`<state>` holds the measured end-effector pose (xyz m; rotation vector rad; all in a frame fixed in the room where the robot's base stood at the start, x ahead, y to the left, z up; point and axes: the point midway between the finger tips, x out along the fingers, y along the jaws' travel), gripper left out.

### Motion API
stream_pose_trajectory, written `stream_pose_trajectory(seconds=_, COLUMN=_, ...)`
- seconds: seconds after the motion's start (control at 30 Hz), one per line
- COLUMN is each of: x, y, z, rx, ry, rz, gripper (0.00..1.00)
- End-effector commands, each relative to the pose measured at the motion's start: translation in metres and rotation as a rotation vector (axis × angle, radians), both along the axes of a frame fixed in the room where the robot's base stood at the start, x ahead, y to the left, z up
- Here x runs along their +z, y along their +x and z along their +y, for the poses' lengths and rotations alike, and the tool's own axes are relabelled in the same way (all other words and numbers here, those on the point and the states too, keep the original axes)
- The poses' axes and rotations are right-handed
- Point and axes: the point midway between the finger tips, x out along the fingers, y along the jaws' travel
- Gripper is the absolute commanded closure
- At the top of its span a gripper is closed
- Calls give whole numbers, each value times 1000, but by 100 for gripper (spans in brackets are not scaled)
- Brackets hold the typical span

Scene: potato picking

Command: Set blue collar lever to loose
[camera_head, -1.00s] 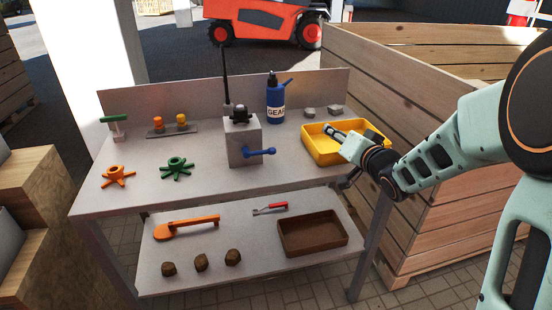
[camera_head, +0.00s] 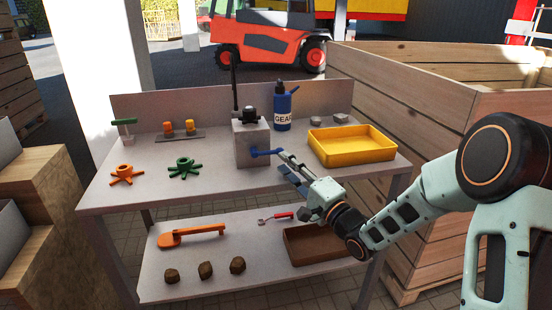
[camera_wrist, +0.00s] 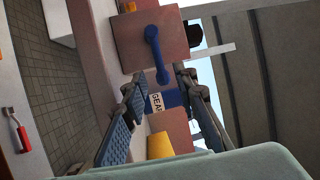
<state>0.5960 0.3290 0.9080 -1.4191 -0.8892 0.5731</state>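The blue lever (camera_head: 264,153) sticks out to the right, roughly level, from the front of a grey block (camera_head: 243,152) on the table. My gripper (camera_head: 285,165) is at the lever's free right end. In the wrist view, the blue lever (camera_wrist: 152,50) runs from the block's face toward my gripper (camera_wrist: 158,78). My two fingers are spread apart, with the lever's end showing between the tips. I cannot tell whether either finger touches it. No collar can be made out clearly.
A yellow tray (camera_head: 352,145) lies to the right of the block. A blue bottle labelled GEAR (camera_head: 283,108) stands behind. Green (camera_head: 184,167) and orange (camera_head: 126,174) star-shaped knobs lie to the left. A brown tray (camera_head: 310,246) sits on the lower shelf. A wooden crate (camera_head: 455,110) stands at right.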

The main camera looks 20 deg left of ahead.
Motion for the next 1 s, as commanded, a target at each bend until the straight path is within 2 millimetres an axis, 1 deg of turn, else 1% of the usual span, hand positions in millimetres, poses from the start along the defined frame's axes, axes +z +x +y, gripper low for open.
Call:
stream_pose_trajectory(seconds=0.03, x=1, y=5, z=9, rx=3, ry=0, rz=-3, gripper=73)
stream_pose_trajectory(seconds=0.1, x=3, y=12, z=19, rx=2, ry=-1, rz=-3, gripper=73)
stream_pose_trajectory(seconds=0.3, x=7, y=26, z=37, rx=1, ry=-1, rz=-2, gripper=73)
stream_pose_trajectory(seconds=0.43, x=9, y=30, z=41, rx=0, ry=-2, rz=-1, gripper=73)
stream_pose_trajectory(seconds=0.67, x=9, y=30, z=42, rx=-1, ry=-3, rz=0, gripper=73)
stream_pose_trajectory(seconds=0.77, x=9, y=30, z=42, rx=-1, ry=-3, rz=0, gripper=82)
stream_pose_trajectory(seconds=0.9, x=9, y=30, z=42, rx=0, ry=-2, rz=-1, gripper=98)
stream_pose_trajectory(seconds=0.93, x=9, y=30, z=42, rx=0, ry=-2, rz=-1, gripper=100)
stream_pose_trajectory(seconds=1.0, x=9, y=30, z=41, rx=-1, ry=-3, rz=0, gripper=100)
